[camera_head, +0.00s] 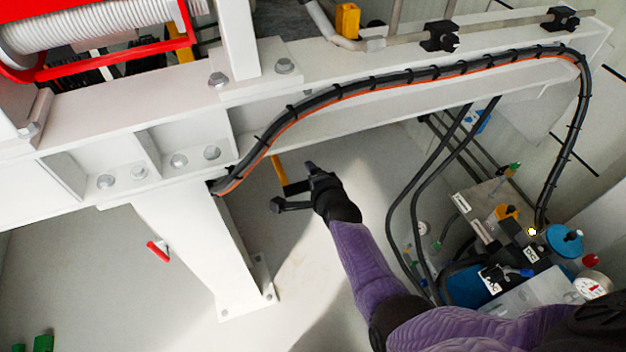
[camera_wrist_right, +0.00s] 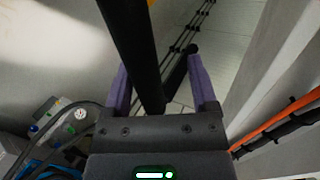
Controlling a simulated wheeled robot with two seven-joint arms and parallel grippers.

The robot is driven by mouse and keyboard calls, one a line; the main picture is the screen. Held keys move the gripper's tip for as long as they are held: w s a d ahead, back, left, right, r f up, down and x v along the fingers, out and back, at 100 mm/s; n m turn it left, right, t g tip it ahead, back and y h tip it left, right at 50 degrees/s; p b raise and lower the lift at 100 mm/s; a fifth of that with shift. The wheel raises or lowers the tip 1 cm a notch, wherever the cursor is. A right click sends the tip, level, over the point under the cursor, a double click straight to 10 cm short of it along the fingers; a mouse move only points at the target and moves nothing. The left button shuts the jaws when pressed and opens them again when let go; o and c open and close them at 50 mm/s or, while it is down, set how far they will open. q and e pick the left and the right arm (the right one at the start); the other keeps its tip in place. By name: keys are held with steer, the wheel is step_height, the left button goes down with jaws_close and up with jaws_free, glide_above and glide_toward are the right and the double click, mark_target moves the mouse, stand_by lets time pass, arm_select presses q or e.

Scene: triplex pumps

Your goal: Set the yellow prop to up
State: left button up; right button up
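A short yellow bar (camera_head: 279,171), which looks like the yellow prop, hangs below the white beam in the head view, its lower end meeting a black piece. My right gripper (camera_head: 296,188) is at that lower end, with its arm coming from the lower right. In the right wrist view the purple fingers of my right gripper (camera_wrist_right: 162,85) stand apart. A thick black bar (camera_wrist_right: 138,45) runs between them, and a second black piece lies near the right finger. A bit of yellow shows at the top edge. I cannot tell whether the fingers touch the bar. My left gripper is out of view.
The white beam (camera_head: 330,125) with a black and orange cable bundle (camera_head: 330,97) runs just above my right gripper. A white leg (camera_head: 195,240) with a red handle (camera_head: 158,251) stands to the left. Pump fittings and a blue cap (camera_head: 565,240) crowd the lower right.

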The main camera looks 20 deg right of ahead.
steer(key=shift+f, duration=0.1)
steer(key=shift+s, duration=0.2)
arm_select(q)
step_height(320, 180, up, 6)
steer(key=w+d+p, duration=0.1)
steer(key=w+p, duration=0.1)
steer(key=p, duration=0.4)
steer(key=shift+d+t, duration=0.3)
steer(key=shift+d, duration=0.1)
arm_select(e)
steer(key=v, duration=0.9)
steer(key=shift+s+r, duration=0.2)
steer(key=shift+r, duration=0.05)
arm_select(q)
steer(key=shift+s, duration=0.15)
